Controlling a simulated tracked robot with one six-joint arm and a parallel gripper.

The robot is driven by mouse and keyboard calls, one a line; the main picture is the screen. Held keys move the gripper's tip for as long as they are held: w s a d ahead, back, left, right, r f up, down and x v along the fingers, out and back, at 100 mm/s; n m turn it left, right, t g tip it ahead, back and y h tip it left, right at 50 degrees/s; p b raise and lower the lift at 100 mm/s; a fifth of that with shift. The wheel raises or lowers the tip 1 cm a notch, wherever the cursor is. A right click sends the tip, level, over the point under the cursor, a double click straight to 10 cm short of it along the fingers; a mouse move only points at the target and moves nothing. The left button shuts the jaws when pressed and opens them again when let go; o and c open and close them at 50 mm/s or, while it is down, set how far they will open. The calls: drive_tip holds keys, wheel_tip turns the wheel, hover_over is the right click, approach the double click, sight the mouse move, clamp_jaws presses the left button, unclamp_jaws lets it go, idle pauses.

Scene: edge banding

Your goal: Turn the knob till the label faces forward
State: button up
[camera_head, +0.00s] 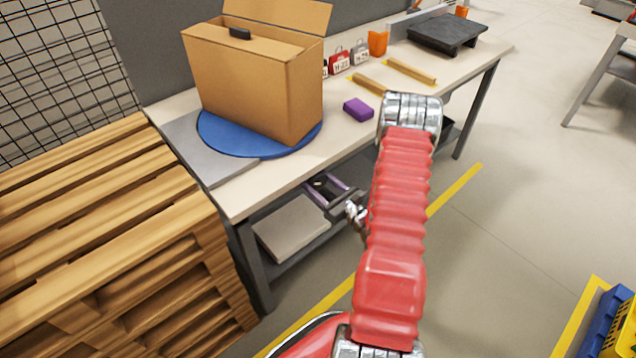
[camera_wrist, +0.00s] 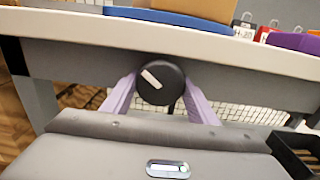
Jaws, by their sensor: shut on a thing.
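The knob (camera_wrist: 161,83) is a black disc with a white pointer mark, on the front of the workbench just under its top. The mark slants toward the upper left in the wrist view. My gripper (camera_wrist: 158,95) has its two purple fingers on either side of the knob and is shut on it. In the head view my gripper (camera_head: 327,188) is below the bench's front edge, and the knob is hidden there. A brown cardboard box (camera_head: 243,93) stands on a blue turntable (camera_head: 222,140) on the bench, its top flap raised. No label shows on its visible faces.
A wooden pallet stack (camera_head: 110,225) stands at the left.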

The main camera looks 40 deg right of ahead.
drive_tip(key=shift+m, duration=0.3)
drive_tip(key=shift+c, duration=0.2)
drive_tip(key=m, duration=0.3)
drive_tip(key=shift+a, duration=0.1)
drive_tip(key=shift+m, duration=1.9)
drive_tip(key=o, duration=1)
drive_tip(key=shift+c, duration=0.2)
